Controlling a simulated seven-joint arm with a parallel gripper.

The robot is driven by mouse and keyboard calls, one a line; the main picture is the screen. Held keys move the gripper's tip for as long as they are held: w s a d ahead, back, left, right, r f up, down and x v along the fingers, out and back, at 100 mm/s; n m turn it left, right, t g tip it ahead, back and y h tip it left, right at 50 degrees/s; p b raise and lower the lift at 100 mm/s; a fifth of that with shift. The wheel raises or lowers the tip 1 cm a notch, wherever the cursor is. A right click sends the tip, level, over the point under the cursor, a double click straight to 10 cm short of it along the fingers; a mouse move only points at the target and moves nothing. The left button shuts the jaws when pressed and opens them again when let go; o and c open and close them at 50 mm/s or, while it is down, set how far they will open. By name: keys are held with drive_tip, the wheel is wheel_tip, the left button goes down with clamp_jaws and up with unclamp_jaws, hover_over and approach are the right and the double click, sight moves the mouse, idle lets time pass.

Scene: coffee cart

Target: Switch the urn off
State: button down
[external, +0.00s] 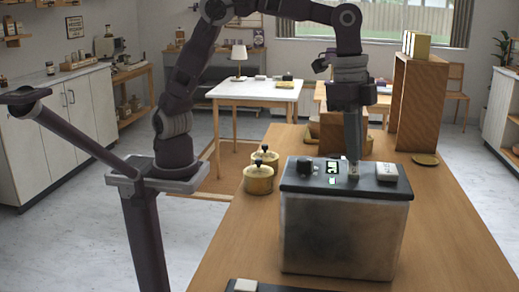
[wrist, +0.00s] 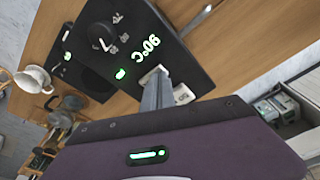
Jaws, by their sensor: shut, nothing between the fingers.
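The urn (external: 340,235) is a grey box with a black top, standing on the wooden counter. Its black top also shows in the wrist view (wrist: 178,68). My gripper (external: 353,177) is shut and empty, pointing down at the top between the display and the white control. I cannot tell whether it touches. In the wrist view my gripper (wrist: 157,76) partly hides the white control (wrist: 183,94).
Two brass canisters (external: 259,178) stand left of the urn. Behind it are a tall wooden box (external: 420,105) and a brass dish (external: 425,159). A dark object with a white piece (external: 245,285) is at the front edge. The counter right of the urn is clear.

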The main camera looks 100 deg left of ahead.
drive_tip(key=shift+f, duration=0.25)
drive_tip(key=shift+r, duration=3.5)
drive_tip(key=s+a+r+n+t+h, duration=0.1)
drive_tip(key=s+a+r+n, duration=0.1)
drive_tip(key=s+a, duration=0.35)
drive_tip(key=s+a+r+n+t, duration=0.1)
drive_tip(key=s+a+r+n, duration=0.15)
drive_tip(key=s, duration=0.55)
drive_tip(key=s+a+f+t+y, duration=0.1)
drive_tip(key=s+f, duration=0.3)
drive_tip(key=s, duration=0.4)
drive_tip(key=s+a+f+n+t, duration=0.1)
drive_tip(key=s+a+f, duration=0.1)
drive_tip(key=s+f, duration=0.3)
drive_tip(key=s, duration=0.3)
drive_tip(key=shift+f+y, duration=0.2)
drive_tip(key=shift+y, duration=0.2)
drive_tip(key=shift+n, duration=0.25)
